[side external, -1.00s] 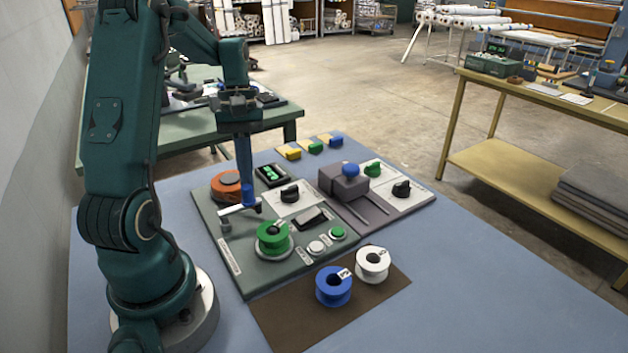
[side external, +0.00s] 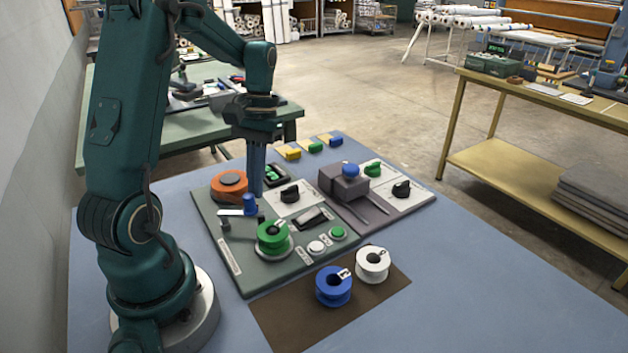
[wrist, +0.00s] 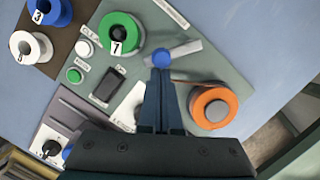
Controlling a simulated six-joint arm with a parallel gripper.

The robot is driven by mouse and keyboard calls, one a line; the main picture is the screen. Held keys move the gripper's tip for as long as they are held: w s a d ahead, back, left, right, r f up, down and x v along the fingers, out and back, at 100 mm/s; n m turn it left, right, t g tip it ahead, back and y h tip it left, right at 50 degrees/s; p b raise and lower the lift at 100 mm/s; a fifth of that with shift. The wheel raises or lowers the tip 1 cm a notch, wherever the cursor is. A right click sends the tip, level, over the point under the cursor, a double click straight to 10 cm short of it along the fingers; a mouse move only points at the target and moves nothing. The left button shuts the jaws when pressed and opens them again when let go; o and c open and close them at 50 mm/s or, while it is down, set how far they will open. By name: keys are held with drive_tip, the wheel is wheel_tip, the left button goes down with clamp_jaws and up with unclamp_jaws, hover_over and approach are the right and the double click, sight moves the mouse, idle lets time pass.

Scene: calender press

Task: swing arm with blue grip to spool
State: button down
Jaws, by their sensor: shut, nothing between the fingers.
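The swing arm is a pale flat bar (side external: 231,212) on the green-grey panel, with an upright blue grip (side external: 250,204) at its right end. In the wrist view the bar (wrist: 187,48) and the round top of the blue grip (wrist: 161,57) show just past my fingertips. The green spool (side external: 272,236) stands on its round base in front of the grip. It shows in the wrist view (wrist: 120,32), with a visible gap to the bar. My gripper (side external: 256,192) is shut and empty, pointing down just behind and above the grip. Contact between them cannot be told.
An orange disc (side external: 229,185) sits behind the bar. A black knob (side external: 290,193) and a rocker switch (side external: 311,218) lie to the right. A blue spool (side external: 333,287) and a white spool (side external: 372,265) stand on the brown mat (side external: 290,323). The blue tabletop is free at right.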

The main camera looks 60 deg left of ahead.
drive_tip(key=shift+s+d+m, duration=0.1)
drive_tip(key=shift+d+m, duration=0.3)
drive_tip(key=shift+m, duration=0.3)
drive_tip(key=shift+w+a, duration=0.2)
drive_tip(key=shift+w, duration=0.2)
drive_tip(key=shift+w+a, duration=0.35)
drive_tip(key=shift+w, duration=0.3)
drive_tip(key=shift+w+a, duration=0.35)
drive_tip(key=shift+w, duration=0.25)
drive_tip(key=v, duration=1)
drive_tip(key=shift+w, duration=0.1)
